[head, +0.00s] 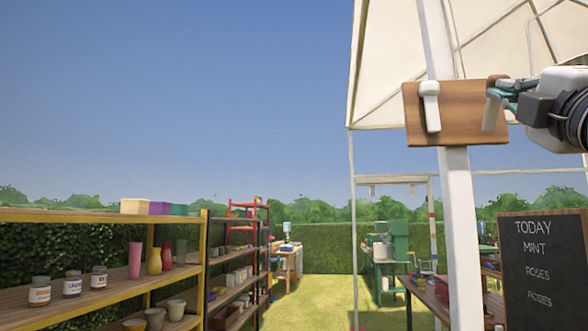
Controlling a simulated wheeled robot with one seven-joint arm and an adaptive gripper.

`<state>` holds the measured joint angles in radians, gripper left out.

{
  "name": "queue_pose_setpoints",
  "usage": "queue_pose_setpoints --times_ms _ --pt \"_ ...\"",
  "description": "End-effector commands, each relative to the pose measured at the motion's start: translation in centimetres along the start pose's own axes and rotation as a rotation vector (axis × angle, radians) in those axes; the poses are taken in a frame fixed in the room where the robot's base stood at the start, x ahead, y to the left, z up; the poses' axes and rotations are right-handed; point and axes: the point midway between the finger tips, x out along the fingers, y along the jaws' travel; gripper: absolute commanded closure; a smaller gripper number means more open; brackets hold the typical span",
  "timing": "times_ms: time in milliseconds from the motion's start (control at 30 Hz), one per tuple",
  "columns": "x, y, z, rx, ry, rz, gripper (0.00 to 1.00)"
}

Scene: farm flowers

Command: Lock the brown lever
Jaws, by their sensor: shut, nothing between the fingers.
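A wooden board (458,128) is fixed to the white post in the head view. A brown piece, apparently part of the brown lever (495,79), shows at the board's upper right. The rest of this lever is hidden behind my gripper, so its angle cannot be told. A white lever (431,108) hangs straight down at the board's left. My gripper (492,108) comes in from the right and is shut and empty. Its fingertips are in front of the board's right part, just below the brown piece. I cannot tell whether they touch it.
The white post (458,200) carries a cream canopy (480,40). A chalkboard (545,270) stands at lower right. Wooden shelves (110,220) with jars and pots line the left. A grass strip (315,300) between shelves and post looks clear.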

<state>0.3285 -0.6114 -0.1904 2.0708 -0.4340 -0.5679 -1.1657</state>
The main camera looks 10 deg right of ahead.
Motion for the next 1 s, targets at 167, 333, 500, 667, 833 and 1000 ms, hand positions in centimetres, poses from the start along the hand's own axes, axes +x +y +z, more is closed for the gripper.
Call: queue_pose_setpoints --times_ms 167,333,500,667,833,1000 --pt "0.9 1.1 0.0 0.001 0.002 -0.110 1.00" --pt "1.7 1.4 0.0 0.001 0.002 -0.213 1.00" --pt "2.4 1.7 0.0 0.001 0.003 -0.314 1.00" --pt "3.1 1.8 0.0 0.001 0.004 -0.408 1.00" --pt "3.7 1.6 -0.1 0.001 0.005 -0.485 1.00" --pt "3.6 1.1 0.0 0.000 0.001 -0.491 1.00"
